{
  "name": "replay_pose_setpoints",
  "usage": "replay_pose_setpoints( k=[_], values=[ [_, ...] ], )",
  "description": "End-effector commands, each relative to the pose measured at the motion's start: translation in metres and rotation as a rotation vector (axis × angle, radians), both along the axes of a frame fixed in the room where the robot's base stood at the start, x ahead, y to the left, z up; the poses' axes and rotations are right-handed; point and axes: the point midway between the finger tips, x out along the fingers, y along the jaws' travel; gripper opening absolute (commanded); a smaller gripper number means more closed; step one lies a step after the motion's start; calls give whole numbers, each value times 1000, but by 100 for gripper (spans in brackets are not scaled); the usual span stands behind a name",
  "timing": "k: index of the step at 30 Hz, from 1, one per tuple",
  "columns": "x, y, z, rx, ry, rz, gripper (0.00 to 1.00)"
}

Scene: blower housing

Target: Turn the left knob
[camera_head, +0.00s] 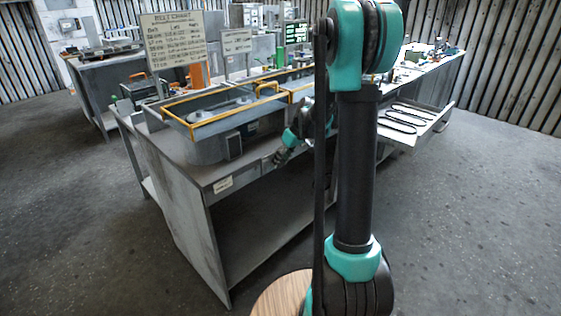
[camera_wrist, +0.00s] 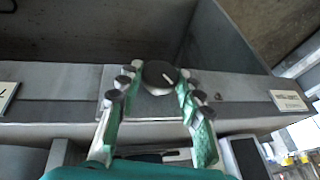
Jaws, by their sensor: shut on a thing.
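A round dark knob (camera_wrist: 160,74) with a short white pointer line sits on a grey plate on the front edge of the workbench in the wrist view. The line points to the right and slightly up. My gripper (camera_wrist: 156,82) has a finger on each side of the knob and is shut on it. In the head view my gripper (camera_head: 281,156) is at the bench's front edge, and the knob is too small or hidden to make out there. No second knob can be made out.
The workbench (camera_head: 180,190) carries a grey blower housing (camera_head: 208,150) with a yellow-edged frame above it. Paper labels (camera_wrist: 289,100) lie on the bench edge on both sides of the knob. A tray with black belts (camera_head: 420,127) juts out at right. Floor in front is clear.

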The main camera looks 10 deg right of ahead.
Motion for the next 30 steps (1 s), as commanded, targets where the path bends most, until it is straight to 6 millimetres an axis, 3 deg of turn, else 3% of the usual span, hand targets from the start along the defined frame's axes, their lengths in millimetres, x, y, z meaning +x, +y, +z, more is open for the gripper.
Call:
replay_pose_setpoints(
  k=[12, 13, 18, 30],
  values=[
    [1, -1, 0, 57, 40, 1, 7],
    [1, -1, 0, 57, 40, 1, 37],
    [1, -1, 0, 57, 40, 1, 57],
    [-1, -5, 7, 57, 40, 0, 57]
  ],
)
